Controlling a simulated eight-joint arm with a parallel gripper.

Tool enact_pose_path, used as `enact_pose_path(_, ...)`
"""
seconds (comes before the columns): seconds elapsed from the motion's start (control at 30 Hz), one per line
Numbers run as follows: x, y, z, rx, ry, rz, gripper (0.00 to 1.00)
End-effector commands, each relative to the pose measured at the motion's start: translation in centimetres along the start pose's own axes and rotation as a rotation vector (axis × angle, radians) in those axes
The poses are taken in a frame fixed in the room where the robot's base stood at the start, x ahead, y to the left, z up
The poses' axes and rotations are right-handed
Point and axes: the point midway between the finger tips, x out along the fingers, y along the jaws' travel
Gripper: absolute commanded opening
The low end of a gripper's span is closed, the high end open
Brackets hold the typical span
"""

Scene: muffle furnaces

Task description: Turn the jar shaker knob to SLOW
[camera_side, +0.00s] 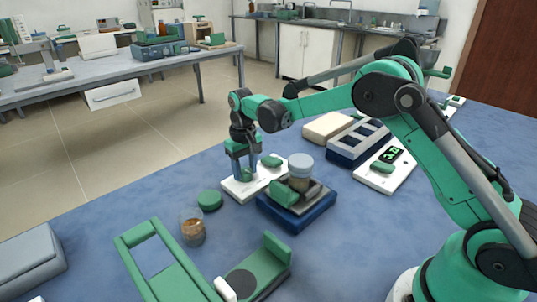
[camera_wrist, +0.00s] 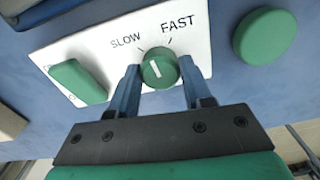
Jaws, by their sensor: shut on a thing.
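The shaker's white control panel (camera_wrist: 110,62) carries the round green knob (camera_wrist: 159,68) with a white pointer line. The labels SLOW (camera_wrist: 125,40) and FAST (camera_wrist: 178,22) are above it. The upper end of the pointer leans left, to the SLOW side; I cannot tell if it lines up exactly with the SLOW tick. My gripper (camera_wrist: 160,82) is shut on the knob, one finger on each side. In the side view my gripper (camera_side: 246,177) points down at the panel.
A green rocker switch (camera_wrist: 78,82) is on the same panel. A round green lid (camera_side: 209,199) and an open jar with brown contents (camera_side: 192,230) stand nearby.

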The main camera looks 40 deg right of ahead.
Motion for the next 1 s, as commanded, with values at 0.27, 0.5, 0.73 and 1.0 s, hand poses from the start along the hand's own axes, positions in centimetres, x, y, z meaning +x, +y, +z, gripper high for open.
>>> enact_pose_path(0.27, -0.06, 0.03, -0.01, -0.253, 0.0, 0.0, 0.0)
enact_pose_path(0.5, -0.06, 0.04, -0.02, -0.429, 0.0, 0.0, 0.0)
enact_pose_path(0.73, -0.06, 0.04, -0.03, -0.536, 0.001, 0.0, 0.0)
enact_pose_path(1.0, -0.06, 0.04, -0.03, -0.585, 0.001, 0.0, 0.0)
